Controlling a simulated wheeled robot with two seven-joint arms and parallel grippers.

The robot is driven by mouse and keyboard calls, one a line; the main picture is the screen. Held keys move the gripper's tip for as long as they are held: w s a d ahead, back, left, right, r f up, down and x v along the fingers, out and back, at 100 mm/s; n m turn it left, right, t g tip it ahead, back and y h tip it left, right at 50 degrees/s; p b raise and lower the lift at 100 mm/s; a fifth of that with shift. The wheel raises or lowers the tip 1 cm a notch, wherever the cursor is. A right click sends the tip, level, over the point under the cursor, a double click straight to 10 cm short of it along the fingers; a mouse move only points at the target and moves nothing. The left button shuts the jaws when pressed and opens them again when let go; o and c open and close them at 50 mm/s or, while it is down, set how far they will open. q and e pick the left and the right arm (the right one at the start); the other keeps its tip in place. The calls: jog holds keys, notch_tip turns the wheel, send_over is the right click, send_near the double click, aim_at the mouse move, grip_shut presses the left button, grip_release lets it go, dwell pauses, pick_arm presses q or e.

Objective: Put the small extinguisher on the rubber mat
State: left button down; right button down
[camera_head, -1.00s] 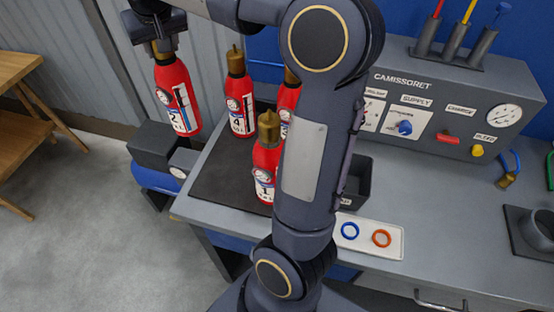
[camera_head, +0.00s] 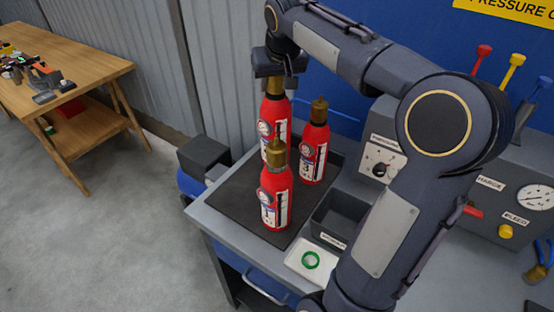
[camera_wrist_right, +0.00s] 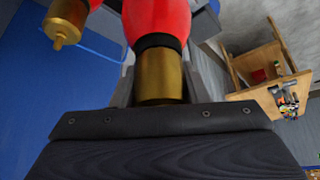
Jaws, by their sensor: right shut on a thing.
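My right gripper (camera_head: 279,68) is shut on the brass neck of a red extinguisher (camera_head: 273,114), upright over the back of the black rubber mat (camera_head: 232,195). Its base is hidden behind the front extinguisher, so I cannot tell whether it touches the mat. The right wrist view shows its brass neck (camera_wrist_right: 163,76) between the fingers. Extinguisher 3 (camera_head: 313,150) stands just right of it. Another red extinguisher (camera_head: 275,198) stands at the mat's front. A fourth, seen earlier, cannot be made out separately now. My left gripper is out of view.
A dark box (camera_head: 205,155) stands beside the bench's left end. A wooden table (camera_head: 80,62) stands far left. The mat's left front is clear.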

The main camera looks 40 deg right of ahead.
aim_at(279, 104)
jog(key=shift+s, duration=0.1)
jog(key=shift+f, duration=4.95)
jog(key=c, duration=0.8)
grip_release()
jog(key=shift+f, duration=0.15)
jog(key=shift+r, duration=0.3)
jog(key=v, duration=1.1)
jog(key=shift+s+a+r, duration=0.1)
jog(key=shift+s+r, duration=0.15)
jog(key=shift+r, duration=0.05)
jog(key=shift+f, duration=0.1)
